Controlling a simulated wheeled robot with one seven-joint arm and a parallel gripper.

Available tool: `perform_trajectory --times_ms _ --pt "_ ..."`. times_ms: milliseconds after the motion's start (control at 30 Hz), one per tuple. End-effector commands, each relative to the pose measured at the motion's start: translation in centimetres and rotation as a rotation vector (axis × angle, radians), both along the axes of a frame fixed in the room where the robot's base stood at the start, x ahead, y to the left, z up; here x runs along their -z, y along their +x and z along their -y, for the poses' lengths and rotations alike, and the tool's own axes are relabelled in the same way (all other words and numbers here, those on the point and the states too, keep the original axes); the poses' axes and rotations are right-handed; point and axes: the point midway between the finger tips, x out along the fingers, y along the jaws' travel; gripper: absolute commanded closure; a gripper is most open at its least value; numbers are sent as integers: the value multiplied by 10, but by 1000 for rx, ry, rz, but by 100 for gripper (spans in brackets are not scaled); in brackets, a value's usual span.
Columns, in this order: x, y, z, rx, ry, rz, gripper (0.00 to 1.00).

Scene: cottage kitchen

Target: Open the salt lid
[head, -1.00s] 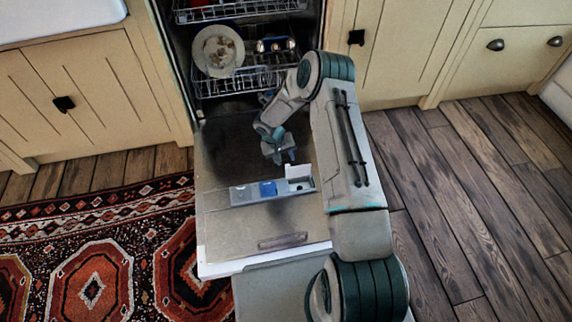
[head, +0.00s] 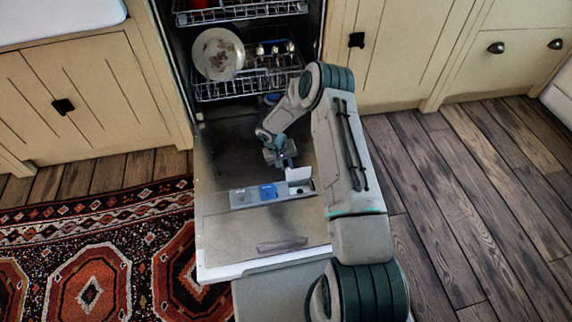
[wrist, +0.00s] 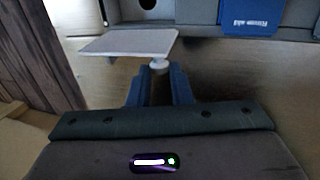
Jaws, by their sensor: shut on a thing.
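The white lid (head: 298,174) stands raised at the right end of the dispenser strip (head: 250,194) on the open dishwasher door. In the wrist view the lid (wrist: 120,43) is a flat white flap, with a small round white knob (wrist: 160,64) at its near right corner. My gripper (head: 287,163) is just behind the lid in the head view. In the wrist view its blue fingers (wrist: 157,75) are shut at the knob, which joins the lid. Part of the grip is hidden by the finger bodies. The compartment (wrist: 148,4) beyond the lid shows a dark round opening.
A blue labelled cover (head: 268,191) sits mid-strip. The dishwasher door (head: 225,255) lies open and flat, otherwise bare. Behind it, the lower rack holds a dirty plate (head: 218,54) and several cups. Cabinets flank the machine; a patterned rug (head: 90,270) lies left.

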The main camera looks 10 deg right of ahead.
Motion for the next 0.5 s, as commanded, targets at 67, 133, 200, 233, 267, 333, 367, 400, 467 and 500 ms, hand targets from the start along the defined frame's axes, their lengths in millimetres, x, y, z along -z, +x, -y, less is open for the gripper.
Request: perform_trajectory --times_ms 67,133,200,233,267,333,367,400,467,500 --pt "3 3 2 4 -6 -30 100" --pt "4 6 3 5 -7 -64 100" --pt "7 8 3 5 -5 -103 100" --pt "9 10 3 6 -5 -120 100" --pt "10 11 3 6 -5 -137 100" --pt "12 13 4 5 -6 -173 100" --pt "12 14 4 6 -7 -187 100" --pt "12 14 4 7 -5 -203 100" --pt "12 15 4 5 -3 -221 100" --pt "12 15 3 4 -1 -231 100"
